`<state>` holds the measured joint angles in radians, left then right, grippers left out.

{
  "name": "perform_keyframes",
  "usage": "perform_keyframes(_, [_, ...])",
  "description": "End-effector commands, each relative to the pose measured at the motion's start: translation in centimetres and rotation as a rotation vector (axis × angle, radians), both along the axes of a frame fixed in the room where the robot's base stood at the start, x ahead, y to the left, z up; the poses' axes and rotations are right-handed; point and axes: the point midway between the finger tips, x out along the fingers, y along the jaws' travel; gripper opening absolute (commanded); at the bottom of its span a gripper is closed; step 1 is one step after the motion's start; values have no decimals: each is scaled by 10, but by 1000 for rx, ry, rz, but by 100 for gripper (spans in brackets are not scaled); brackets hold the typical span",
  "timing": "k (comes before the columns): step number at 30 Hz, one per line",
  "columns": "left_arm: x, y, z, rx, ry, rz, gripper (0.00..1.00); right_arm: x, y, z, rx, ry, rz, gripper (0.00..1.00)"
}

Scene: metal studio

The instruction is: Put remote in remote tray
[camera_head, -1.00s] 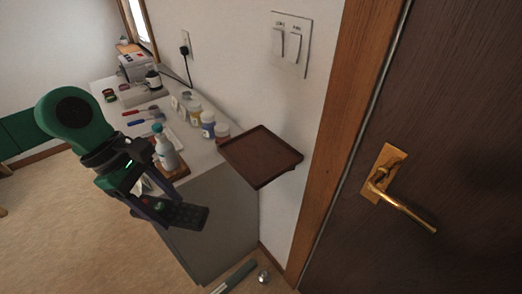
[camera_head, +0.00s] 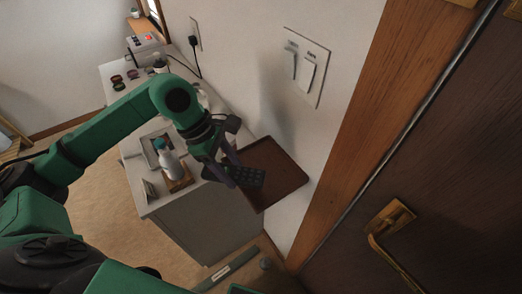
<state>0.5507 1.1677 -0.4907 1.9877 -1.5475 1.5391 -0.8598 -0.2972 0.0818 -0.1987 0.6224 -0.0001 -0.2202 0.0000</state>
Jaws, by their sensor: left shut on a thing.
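My left gripper (camera_head: 226,176) is shut on the dark remote (camera_head: 247,177), which shows dotted buttons on its face. The remote tray (camera_head: 284,183) is a shallow dark brown tray with a low rim, fixed on the wall beside the door frame. The gripper and remote are in front of the tray's left part and hide some of it. I cannot tell how high the remote is above the tray. My right gripper does not show in the head view.
A white cabinet (camera_head: 205,222) stands left of the tray, with a white bottle (camera_head: 171,163) on a wooden board near its front. Wall switches (camera_head: 306,66) are above the tray. A door with a gold handle (camera_head: 391,222) is at the right.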

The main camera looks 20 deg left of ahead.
Motion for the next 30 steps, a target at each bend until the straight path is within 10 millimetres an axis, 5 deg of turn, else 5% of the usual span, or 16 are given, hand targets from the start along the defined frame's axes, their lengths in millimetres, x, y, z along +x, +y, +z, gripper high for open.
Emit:
perform_keyframes(3, [29,-25,10,-9,-1,-1,0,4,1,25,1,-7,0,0])
perform_keyframes(9, [62,-52,3,-1,1,1,0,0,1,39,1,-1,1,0])
perform_keyframes(16, [63,-53,-32,1,4,-1,0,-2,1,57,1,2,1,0])
perform_keyframes(26, [64,-53,-40,1,-1,-2,0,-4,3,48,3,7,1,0])
perform_keyframes(27, [63,-53,-39,1,-1,-2,74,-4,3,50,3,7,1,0])
perform_keyframes(28, [63,-53,-38,1,-1,-2,86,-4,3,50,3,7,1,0])
perform_keyframes(30, [63,-53,-38,1,0,-1,89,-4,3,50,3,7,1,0])
